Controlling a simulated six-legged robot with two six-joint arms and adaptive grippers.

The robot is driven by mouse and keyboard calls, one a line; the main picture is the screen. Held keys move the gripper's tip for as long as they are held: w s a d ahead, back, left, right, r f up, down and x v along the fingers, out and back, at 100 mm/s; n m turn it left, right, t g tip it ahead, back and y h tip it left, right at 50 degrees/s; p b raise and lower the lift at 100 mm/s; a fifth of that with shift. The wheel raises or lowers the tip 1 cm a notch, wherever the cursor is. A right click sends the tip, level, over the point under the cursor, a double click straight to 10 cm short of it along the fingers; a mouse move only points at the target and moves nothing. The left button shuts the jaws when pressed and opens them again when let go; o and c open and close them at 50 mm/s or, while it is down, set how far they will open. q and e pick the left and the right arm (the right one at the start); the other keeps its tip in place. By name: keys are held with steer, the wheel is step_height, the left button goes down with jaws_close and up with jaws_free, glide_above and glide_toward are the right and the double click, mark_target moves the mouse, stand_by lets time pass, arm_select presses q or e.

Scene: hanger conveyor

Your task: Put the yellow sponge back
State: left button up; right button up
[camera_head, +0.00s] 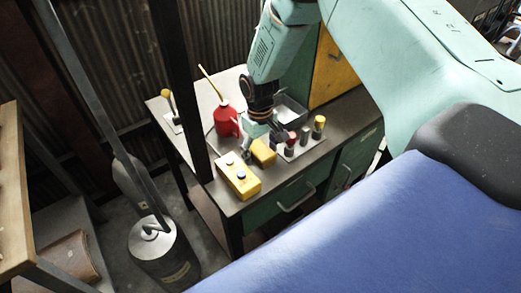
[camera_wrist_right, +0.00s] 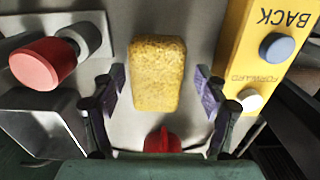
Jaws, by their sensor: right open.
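The yellow sponge (camera_head: 263,152) lies on the grey bench top between the yellow button box and a plate with knobs. In the right wrist view the sponge (camera_wrist_right: 157,72) is upper middle, a rounded block with a rough face. My right gripper (camera_wrist_right: 160,90) is open, with one purple-padded finger on each side of the sponge's near end and clear gaps to both sides. In the head view the right gripper (camera_head: 256,136) reaches down over the bench beside the sponge, its fingers partly hidden. My left gripper is not seen.
The yellow button box (camera_head: 238,178), marked BACK and FORWARD, stands close to the sponge. On the other side is the knob plate (camera_wrist_right: 88,40) with red and grey knobs. A red oil can (camera_head: 225,120) and a metal tray (camera_head: 291,101) are behind. A dark post (camera_head: 190,95) stands at the bench's left.

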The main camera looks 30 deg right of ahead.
mark_target(260, 149)
steer(key=shift+w+d+f, duration=0.15)
steer(key=shift+w, duration=0.05)
step_height(260, 149, up, 12)
steer(key=p, duration=0.1)
stand_by(0.3)
steer(key=shift+w, duration=0.1)
